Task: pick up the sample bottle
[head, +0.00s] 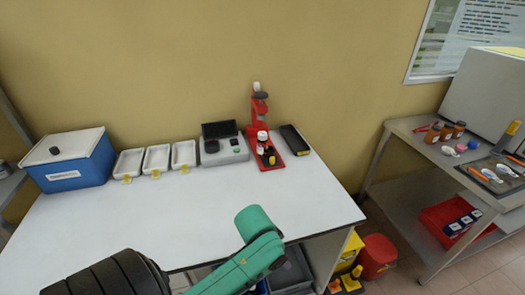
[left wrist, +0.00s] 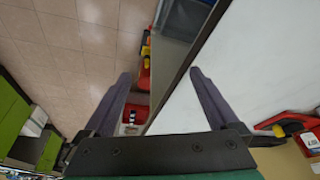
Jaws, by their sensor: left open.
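Brown bottles with dark caps (head: 446,132) stand in a small group on the metal side table at the right in the head view. I cannot tell which one is the sample bottle. My left gripper (left wrist: 159,73) shows in the left wrist view with its two dark fingers spread apart and nothing between them. It hangs by the edge of the white table, with floor below, and is not on any bottle. In the head view a green link of my arm reaches over the front of the white table. My right gripper is not in view.
The white table (head: 130,225) holds a blue box (head: 72,172), white trays (head: 157,159), a grey device (head: 222,149) and a red stand (head: 263,125) along the back. Its front is clear. The metal side table (head: 400,125) is across a gap with a red bin (head: 378,256).

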